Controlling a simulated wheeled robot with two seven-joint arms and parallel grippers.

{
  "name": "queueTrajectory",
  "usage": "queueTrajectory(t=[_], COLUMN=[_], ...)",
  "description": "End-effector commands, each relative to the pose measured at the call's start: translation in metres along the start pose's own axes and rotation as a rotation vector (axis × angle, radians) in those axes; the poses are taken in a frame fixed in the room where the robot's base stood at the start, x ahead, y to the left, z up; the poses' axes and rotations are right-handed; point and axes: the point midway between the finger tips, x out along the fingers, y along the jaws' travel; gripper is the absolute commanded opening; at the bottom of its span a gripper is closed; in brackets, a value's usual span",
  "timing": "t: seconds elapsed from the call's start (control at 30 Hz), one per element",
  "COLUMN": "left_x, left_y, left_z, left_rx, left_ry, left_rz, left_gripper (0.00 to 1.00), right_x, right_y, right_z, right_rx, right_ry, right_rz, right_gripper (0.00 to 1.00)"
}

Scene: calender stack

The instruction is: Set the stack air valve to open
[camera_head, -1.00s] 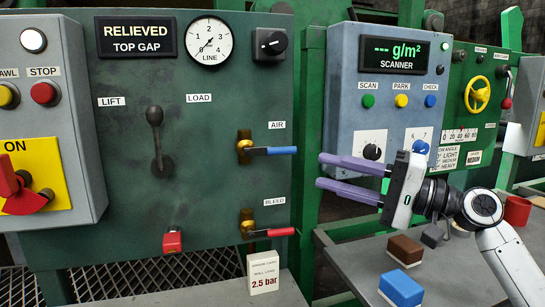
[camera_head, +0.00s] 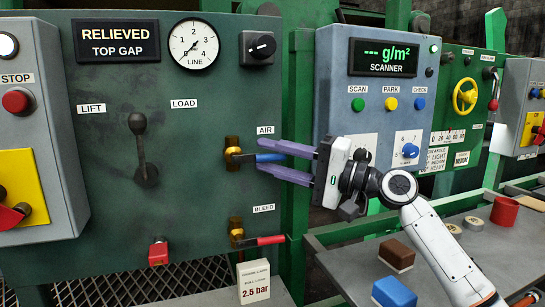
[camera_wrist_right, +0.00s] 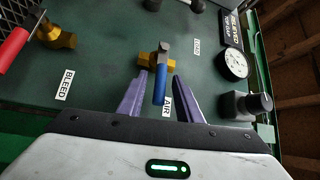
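The stack air valve has a brass body (camera_head: 232,153) and a blue lever (camera_head: 268,157) below the AIR label on the green panel. The lever points right, level, across the body. My right gripper (camera_head: 259,155) is open, its purple fingers reaching in from the right, one above and one below the lever. In the right wrist view the blue lever (camera_wrist_right: 160,88) lies between the spread fingers (camera_wrist_right: 161,76), with a gap on each side. My left gripper is not in view.
The bleed valve with its red lever (camera_head: 262,241) sits below. A black knob (camera_head: 262,46) and the line gauge (camera_head: 194,43) are above. The lift/load lever (camera_head: 142,150) stands left. The scanner box (camera_head: 388,90) is close behind the gripper.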

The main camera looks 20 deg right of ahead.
Motion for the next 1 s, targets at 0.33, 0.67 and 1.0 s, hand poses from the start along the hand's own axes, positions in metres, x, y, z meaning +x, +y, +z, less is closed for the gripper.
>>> queueTrajectory(t=[0.33,0.67,1.0], left_x=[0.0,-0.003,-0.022], left_y=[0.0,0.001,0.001], left_z=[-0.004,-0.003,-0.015], left_rx=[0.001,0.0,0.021], left_ry=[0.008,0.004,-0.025], left_rz=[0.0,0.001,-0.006], left_gripper=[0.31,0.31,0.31], right_x=[0.0,0.0,-0.005], right_y=[0.0,-0.001,-0.017], right_z=[0.0,0.0,-0.007], right_rx=[0.0,-0.002,-0.09], right_ry=[0.0,-0.001,-0.013], right_rz=[0.0,0.004,0.093], right_gripper=[0.06,0.0,0.0])
